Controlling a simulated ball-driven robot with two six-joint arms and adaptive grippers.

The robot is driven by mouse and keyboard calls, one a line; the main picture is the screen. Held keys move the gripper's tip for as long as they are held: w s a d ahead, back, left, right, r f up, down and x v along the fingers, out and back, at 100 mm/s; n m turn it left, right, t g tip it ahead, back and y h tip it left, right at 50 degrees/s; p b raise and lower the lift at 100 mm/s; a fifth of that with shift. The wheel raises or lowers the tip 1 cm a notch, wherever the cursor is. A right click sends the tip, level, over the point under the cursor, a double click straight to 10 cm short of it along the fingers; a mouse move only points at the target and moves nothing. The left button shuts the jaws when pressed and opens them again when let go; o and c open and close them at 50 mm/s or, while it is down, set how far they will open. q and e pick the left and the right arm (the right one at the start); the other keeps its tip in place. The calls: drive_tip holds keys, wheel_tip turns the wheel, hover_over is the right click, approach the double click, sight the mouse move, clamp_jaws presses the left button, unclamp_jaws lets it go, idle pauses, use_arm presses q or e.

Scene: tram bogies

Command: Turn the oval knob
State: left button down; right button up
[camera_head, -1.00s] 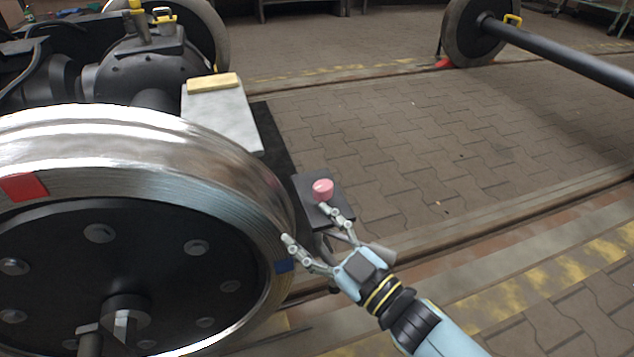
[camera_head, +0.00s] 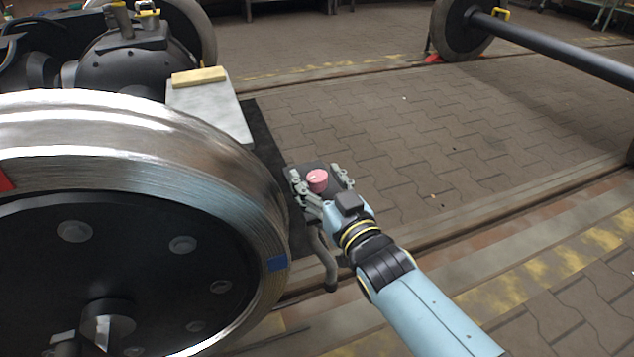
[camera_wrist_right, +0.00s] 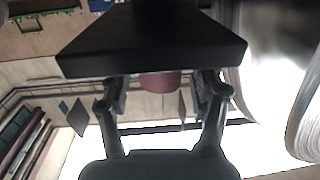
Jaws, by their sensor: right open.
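The pink oval knob (camera_head: 317,180) sits on a small dark plate (camera_head: 309,168) beside the big steel wheel. My right gripper (camera_head: 319,178) is open, with one finger on each side of the knob. In the right wrist view the knob (camera_wrist_right: 160,82) shows between the two fingers (camera_wrist_right: 160,96), partly cut off by the dark plate (camera_wrist_right: 150,42). I cannot tell whether either finger touches the knob. My left gripper is not in view.
The large steel wheel (camera_head: 120,230) stands close to the left of my right gripper. A grey board (camera_head: 215,108) with a yellow block (camera_head: 199,76) lies behind it. A wheel and axle (camera_head: 560,47) stand at the back right. The paved floor (camera_head: 400,130) between is clear.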

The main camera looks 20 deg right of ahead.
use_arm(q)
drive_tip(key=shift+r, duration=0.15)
use_arm(e)
drive_tip(key=shift+w, duration=0.3)
drive_tip(key=c, duration=1.2)
use_arm(q)
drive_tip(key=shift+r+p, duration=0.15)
drive_tip(key=shift+p, duration=0.2)
use_arm(e)
drive_tip(key=shift+r, duration=0.15)
drive_tip(key=n+y+p, duration=0.1)
drive_tip(key=y+p, duration=0.1)
drive_tip(key=n+g+y+p, duration=0.1)
drive_tip(key=n+y+p, duration=0.1)
drive_tip(key=y+p, duration=0.1)
drive_tip(key=shift+n+g+y, duration=0.7)
drive_tip(key=shift+n+y, duration=0.2)
drive_tip(key=shift+y, duration=0.2)
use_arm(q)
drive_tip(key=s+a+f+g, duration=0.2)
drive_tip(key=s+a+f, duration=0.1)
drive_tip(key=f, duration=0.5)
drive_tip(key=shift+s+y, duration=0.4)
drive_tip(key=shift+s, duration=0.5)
use_arm(e)
drive_tip(key=shift+n+g+y, duration=0.5)
drive_tip(key=shift+n+y, duration=0.1)
drive_tip(key=shift+y, duration=0.2)
